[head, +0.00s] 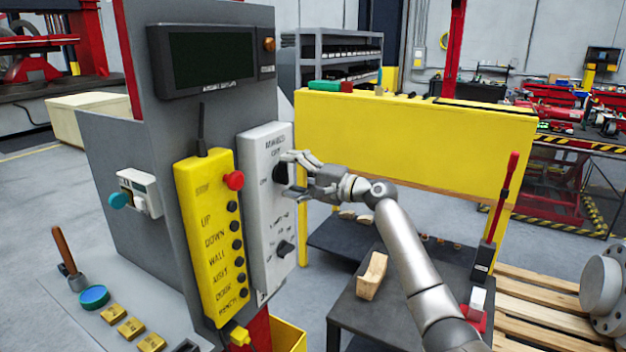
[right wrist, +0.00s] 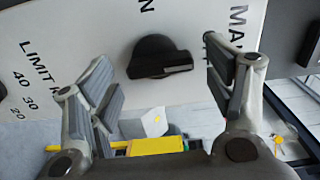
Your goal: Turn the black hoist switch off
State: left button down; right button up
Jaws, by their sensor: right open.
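The black rotary switch (head: 279,173) is on the upper part of a white panel (head: 262,225), just below lettering that seems to read "OFF", with "ON" to its left. My right gripper (head: 300,174) is at the switch from the right, its fingers partly covering it. In the right wrist view the black knob (right wrist: 158,57) shows between and beyond the spread fingers of my open right gripper (right wrist: 165,85). The fingers look apart from the knob, with nothing held. A second black knob (head: 285,249) is lower on the panel. My left gripper is not in view.
A yellow pendant (head: 211,235) with a red button (head: 234,181) and several black buttons is left of the panel. A dark display (head: 211,58) is above. A low dark table (head: 345,310) with a wooden block (head: 371,276) stands below my right arm. A yellow barrier (head: 410,140) is behind.

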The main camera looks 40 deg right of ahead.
jog(key=v, duration=1.1)
jog(key=shift+d+f, duration=0.1)
jog(key=shift+f, duration=0.05)
notch_tip(320, 180, down, 42)
jog(key=s+g+h+b, duration=0.1)
jog(key=s+g+h, duration=0.2)
jog(key=g+h, duration=0.3)
jog(key=s+a+f+n+g+h+b, duration=0.1)
jog(key=s+a+f+n+g, duration=0.3)
jog(key=s+f, duration=0.85)
jog(key=s+a+f+n+g, duration=0.25)
jog(key=s+a+f, duration=0.35)
jog(key=s+f, duration=0.7)
jog(key=s+a+f+n+g, duration=0.1)
jog(key=s+a+f+n, duration=0.4)
jog(key=s+a+f, duration=0.3)
jog(key=s+f, duration=0.3)
jog(key=shift+s+g+b, duration=0.35)
jog(key=shift+b, duration=0.05)
jog(key=s+a+f+n, duration=0.1)
jog(key=s+a, duration=0.1)
jog(key=s, duration=0.1)
jog(key=s+a+f+n+g, duration=0.1)
jog(key=s+a, duration=0.1)
jog(key=s, duration=0.2)
jog(key=s+a+f+n, duration=0.1)
jog(key=s+a+n, duration=0.1)
jog(key=s, duration=0.2)
jog(key=shift+a, duration=0.25)
jog(key=shift+c, duration=0.3)
